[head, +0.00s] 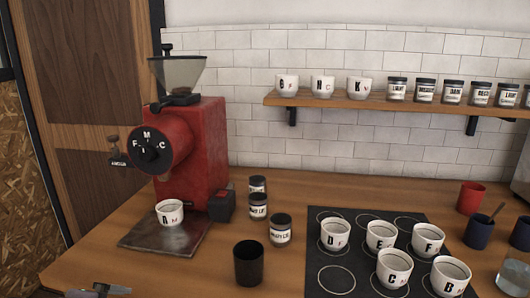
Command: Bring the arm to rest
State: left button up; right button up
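A small grey and black part, which looks like the tip of my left gripper (104,290), shows at the bottom left edge, near the front of the wooden counter (190,277). Most of it is cut off, so I cannot tell whether it is open or shut. I see nothing held in it. My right gripper is not in view. A red grinder (200,150) stands at the left of the counter, with a white cup (170,213) marked A on the dark tray (150,243) in front of it.
A black mat (325,255) holds several white lettered cups. Small jars (280,230) and a black cup (248,264) stand left of it. Red (471,198) and dark blue (479,232) cups stand right. A wall shelf (350,101) carries cups and jars. The counter's front left is mostly clear.

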pick_arm(q)
jog(key=s+d+f+m+g+y, duration=0.1)
jog(key=s+d+f+m, duration=0.2)
jog(key=s+m, duration=0.35)
jog(key=s+d+f+m+g, duration=0.2)
jog(key=s+d+f+m, duration=0.15)
jog(key=s+m, duration=0.3)
jog(key=s+d+f+m+g+y, duration=0.1)
jog(key=s+d+f+m, duration=0.15)
jog(key=s+m, duration=0.45)
jog(key=w+d+f+t+h+b, duration=0.1)
jog(key=w+d+f+t, duration=0.1)
jog(key=f, duration=0.3)
jog(key=w+d+f+t+h+b, duration=0.1)
jog(key=w+f+t, duration=0.2)
jog(key=f, duration=0.3)
jog(key=shift+w+d+t, duration=0.35)
jog(key=shift+w+t, duration=0.05)
jog(key=shift+t, duration=0.4)
